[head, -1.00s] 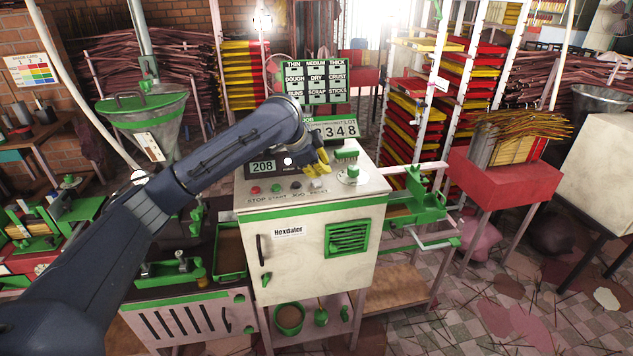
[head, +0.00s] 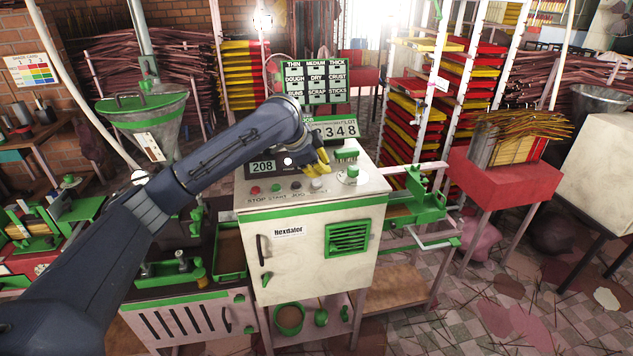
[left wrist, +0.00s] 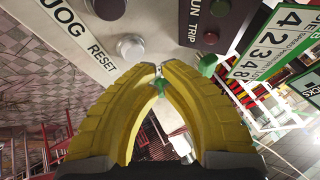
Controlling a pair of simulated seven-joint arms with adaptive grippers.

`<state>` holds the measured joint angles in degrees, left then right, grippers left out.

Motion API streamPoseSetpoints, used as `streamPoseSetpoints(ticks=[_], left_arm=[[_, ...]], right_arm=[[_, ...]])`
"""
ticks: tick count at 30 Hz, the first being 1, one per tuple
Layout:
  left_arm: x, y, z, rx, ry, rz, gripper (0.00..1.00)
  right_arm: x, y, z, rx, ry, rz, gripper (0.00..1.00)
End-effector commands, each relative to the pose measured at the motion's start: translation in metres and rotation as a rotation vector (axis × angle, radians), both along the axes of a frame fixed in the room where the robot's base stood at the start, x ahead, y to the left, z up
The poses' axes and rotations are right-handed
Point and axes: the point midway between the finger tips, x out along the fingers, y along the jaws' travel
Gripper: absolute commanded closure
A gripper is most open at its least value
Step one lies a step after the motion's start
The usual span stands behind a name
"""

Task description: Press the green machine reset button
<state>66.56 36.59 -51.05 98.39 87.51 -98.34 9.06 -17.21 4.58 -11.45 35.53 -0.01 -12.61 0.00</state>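The machine (head: 310,250) is a cream cabinet with green trim and a sloped control panel on top. In the head view a row of buttons runs along its front edge, with a pale reset button (head: 316,184) at the right end. In the left wrist view the reset button (left wrist: 130,46) is a grey-white round cap beside the printed word RESET. My left gripper (head: 320,168) has yellow fingers just above and behind the button. In the left wrist view the fingertips (left wrist: 159,68) meet, empty, close to the cap with a small gap in the picture. My right gripper is not in view.
Other panel controls include a red stop button (head: 255,190), a green start button (head: 276,187) and a dark jog button (head: 296,185). A green-topped knob (head: 352,172) stands right of my fingers.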

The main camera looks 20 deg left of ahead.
Motion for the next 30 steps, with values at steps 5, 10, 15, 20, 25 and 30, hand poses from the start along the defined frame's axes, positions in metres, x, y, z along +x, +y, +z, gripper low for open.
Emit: streamPoseSetpoints(ticks=[5, 10, 15, 20, 25, 30], left_arm=[[0.0000, 0.0000, 0.0000, 0.000, 0.000, 0.000, 1.00], [0.0000, 0.0000, 0.0000, 0.000, 0.000, 0.000, 1.00], [0.0000, 0.0000, -0.0014, 0.000, 0.000, 0.000, 1.00], [-0.0001, 0.0002, -0.0056, 0.001, 0.000, 0.000, 1.00], [0.0000, 0.0001, -0.0087, 0.000, 0.000, 0.000, 1.00], [0.0000, 0.0000, -0.0087, 0.000, 0.000, 0.000, 1.00]], right_arm=[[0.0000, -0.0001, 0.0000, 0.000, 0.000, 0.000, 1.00], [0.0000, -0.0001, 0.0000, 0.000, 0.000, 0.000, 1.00], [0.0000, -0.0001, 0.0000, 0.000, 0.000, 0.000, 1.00], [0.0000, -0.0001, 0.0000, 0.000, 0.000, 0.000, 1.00], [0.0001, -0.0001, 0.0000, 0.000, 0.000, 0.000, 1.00], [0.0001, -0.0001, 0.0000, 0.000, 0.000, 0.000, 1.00]])
